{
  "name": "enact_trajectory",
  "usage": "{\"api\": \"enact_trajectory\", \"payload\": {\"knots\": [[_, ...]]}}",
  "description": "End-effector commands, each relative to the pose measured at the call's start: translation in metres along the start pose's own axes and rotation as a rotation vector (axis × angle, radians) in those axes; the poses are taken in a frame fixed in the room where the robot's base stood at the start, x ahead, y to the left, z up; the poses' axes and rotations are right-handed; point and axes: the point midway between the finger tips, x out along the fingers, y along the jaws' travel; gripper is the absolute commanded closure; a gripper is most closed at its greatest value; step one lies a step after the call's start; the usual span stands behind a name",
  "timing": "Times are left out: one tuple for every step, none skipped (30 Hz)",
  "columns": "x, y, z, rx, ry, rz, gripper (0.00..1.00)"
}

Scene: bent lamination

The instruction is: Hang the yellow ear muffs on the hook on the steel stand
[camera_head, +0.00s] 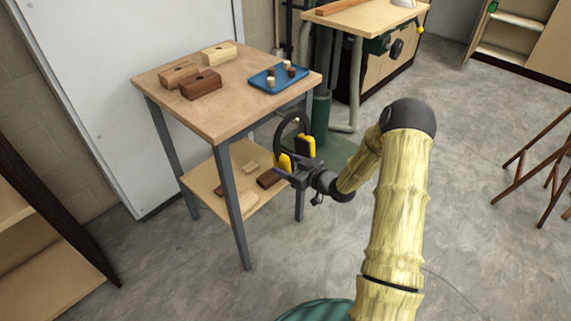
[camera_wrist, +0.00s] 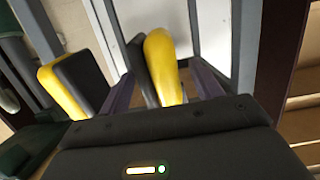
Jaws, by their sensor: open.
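The yellow ear muffs, with yellow cups (camera_head: 306,147) and a dark headband arching above them, are at my gripper (camera_head: 288,172), off the front right side of the small table. In the wrist view one yellow cup (camera_wrist: 163,65) is between the two dark fingers (camera_wrist: 163,88). The other cup, yellow with a black pad (camera_wrist: 78,84), is outside the left finger. My gripper is open around the first cup; whether the fingers touch it I cannot tell. I cannot make out the steel stand or its hook in either view.
The small table (camera_head: 225,121) has several wooden blocks and a blue tray (camera_head: 262,82) on top, and wooden pieces on its lower shelf (camera_head: 211,188). A workbench (camera_head: 382,18) stands behind. Shelves (camera_head: 20,243) are at left, a wooden rack (camera_head: 545,160) at right. The floor at right centre is clear.

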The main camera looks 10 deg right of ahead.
Motion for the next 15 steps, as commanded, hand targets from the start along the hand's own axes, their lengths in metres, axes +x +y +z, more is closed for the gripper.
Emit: {"api": "enact_trajectory", "payload": {"knots": [[-0.009, 0.001, -0.001, 0.001, -0.001, 0.002, 0.35], [-0.013, 0.001, -0.002, 0.0, -0.001, 0.002, 0.35], [-0.021, 0.001, -0.001, 0.0, -0.002, 0.002, 0.35], [-0.027, 0.001, -0.001, 0.0, -0.002, 0.003, 0.35], [-0.032, 0.001, -0.001, 0.0, -0.001, 0.003, 0.35], [-0.041, 0.001, -0.001, 0.001, -0.001, 0.002, 0.35], [-0.046, 0.001, -0.002, 0.001, -0.001, 0.003, 0.35], [-0.053, 0.0, -0.002, 0.002, -0.001, 0.003, 0.35], [-0.061, 0.001, -0.002, 0.0, -0.001, 0.003, 0.35], [-0.067, 0.001, -0.002, 0.001, -0.001, 0.003, 0.35], [-0.073, 0.0, -0.001, 0.002, -0.001, 0.003, 0.35], [-0.081, 0.0, -0.002, 0.001, 0.0, 0.002, 0.35], [-0.087, 0.001, -0.001, 0.001, 0.0, 0.003, 0.35], [-0.093, 0.0, -0.001, 0.001, -0.001, 0.002, 0.35], [-0.101, 0.001, -0.001, 0.0, -0.001, 0.003, 0.35]]}}
